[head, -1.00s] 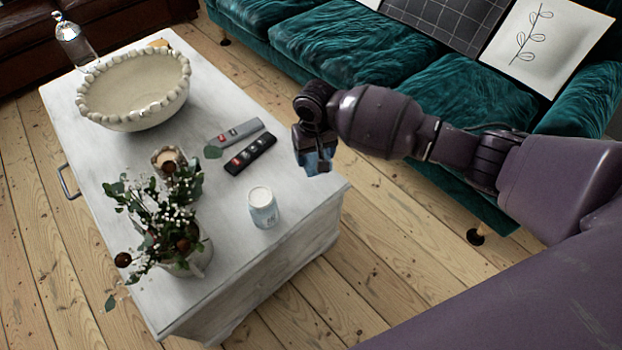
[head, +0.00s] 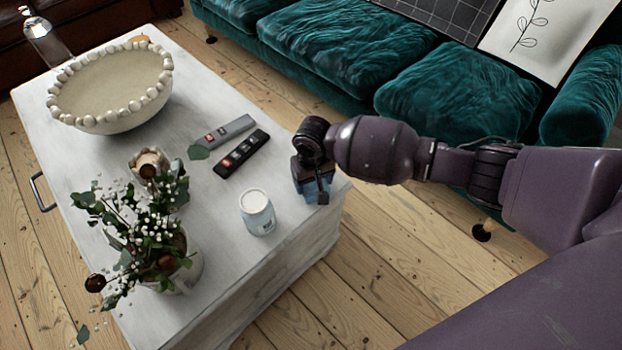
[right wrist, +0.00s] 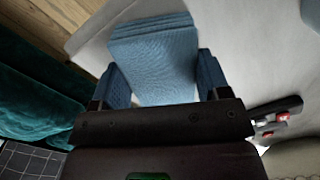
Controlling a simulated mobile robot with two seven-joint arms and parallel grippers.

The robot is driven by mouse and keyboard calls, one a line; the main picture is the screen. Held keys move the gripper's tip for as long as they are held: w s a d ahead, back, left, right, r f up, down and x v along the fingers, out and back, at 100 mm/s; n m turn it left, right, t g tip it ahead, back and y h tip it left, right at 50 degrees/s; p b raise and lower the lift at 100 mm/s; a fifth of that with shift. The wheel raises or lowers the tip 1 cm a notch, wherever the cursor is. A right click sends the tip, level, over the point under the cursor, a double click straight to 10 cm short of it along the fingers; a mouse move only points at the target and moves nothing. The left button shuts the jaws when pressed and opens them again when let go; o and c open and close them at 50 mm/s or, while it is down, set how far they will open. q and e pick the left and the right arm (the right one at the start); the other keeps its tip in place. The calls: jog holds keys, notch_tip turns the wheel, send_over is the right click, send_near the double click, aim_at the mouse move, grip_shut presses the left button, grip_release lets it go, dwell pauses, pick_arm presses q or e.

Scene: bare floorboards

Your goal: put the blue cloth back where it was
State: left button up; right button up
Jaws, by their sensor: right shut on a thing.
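The blue cloth (right wrist: 155,62) is a folded, layered pad between the two fingers of my right gripper (right wrist: 163,85) in the right wrist view. In the head view only a small part of the cloth (head: 318,193) shows under my right gripper (head: 311,190), which hides the rest. That gripper is shut on the cloth at the right end of the white table (head: 225,225), close to its corner. I cannot tell whether the cloth touches the tabletop. My left gripper is not in view.
Two remotes, a grey one (head: 229,130) and a black one (head: 241,153), lie left of the gripper. A pale blue cup (head: 257,212) stands nearer, beside a flower vase (head: 185,268). A beaded bowl (head: 110,92) is farther left. A teal sofa (head: 345,50) stands behind.

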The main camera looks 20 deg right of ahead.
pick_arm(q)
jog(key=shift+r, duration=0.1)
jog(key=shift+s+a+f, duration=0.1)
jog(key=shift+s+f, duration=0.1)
pick_arm(e)
jog(key=o, duration=0.9)
jog(key=shift+r, duration=0.4)
jog(key=r+p, duration=0.1)
jog(key=r, duration=0.1)
jog(key=r+p, duration=0.1)
jog(key=r, duration=0.2)
jog(key=shift+w, duration=0.2)
pick_arm(q)
jog(key=p, duration=0.1)
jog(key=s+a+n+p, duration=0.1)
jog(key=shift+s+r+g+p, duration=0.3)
jog(key=shift+p, duration=0.1)
pick_arm(e)
notch_tip(320, 180, up, 6)
jog(key=shift+s+r, duration=0.15)
jog(key=shift+s, duration=0.05)
